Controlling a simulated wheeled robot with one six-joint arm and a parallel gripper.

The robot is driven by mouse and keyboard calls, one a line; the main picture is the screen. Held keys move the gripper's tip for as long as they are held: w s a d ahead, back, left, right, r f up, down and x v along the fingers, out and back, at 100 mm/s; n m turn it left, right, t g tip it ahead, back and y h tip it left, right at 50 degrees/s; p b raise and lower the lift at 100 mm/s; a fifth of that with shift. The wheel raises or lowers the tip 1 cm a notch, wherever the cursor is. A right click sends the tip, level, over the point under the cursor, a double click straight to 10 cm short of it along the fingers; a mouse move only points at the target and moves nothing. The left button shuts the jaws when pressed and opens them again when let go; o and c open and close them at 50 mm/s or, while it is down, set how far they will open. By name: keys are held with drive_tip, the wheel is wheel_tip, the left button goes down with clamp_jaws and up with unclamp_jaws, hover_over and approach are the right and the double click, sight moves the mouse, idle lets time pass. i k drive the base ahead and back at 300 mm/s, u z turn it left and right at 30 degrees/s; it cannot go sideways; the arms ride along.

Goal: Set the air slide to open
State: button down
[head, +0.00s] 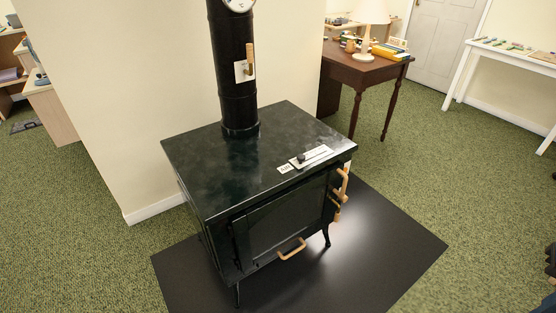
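The black stove (250,165) stands on a dark floor pad. The air slide (318,154) is a pale plate with a dark slot on the stove's top, near the front right edge. Its small black knob (301,158) sits toward the left end of the slot. A small white label (285,169) lies just left of the plate; its lettering is too small to read surely. My gripper is not in view, and nothing touches the knob.
The stovepipe (236,95) rises from the stove's back, with a wooden handle (250,58) on it. Wooden handles (341,185) stick out at the stove's front right, another (292,250) below the door.

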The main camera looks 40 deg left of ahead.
sight(300, 158)
drive_tip(key=u, duration=1.45)
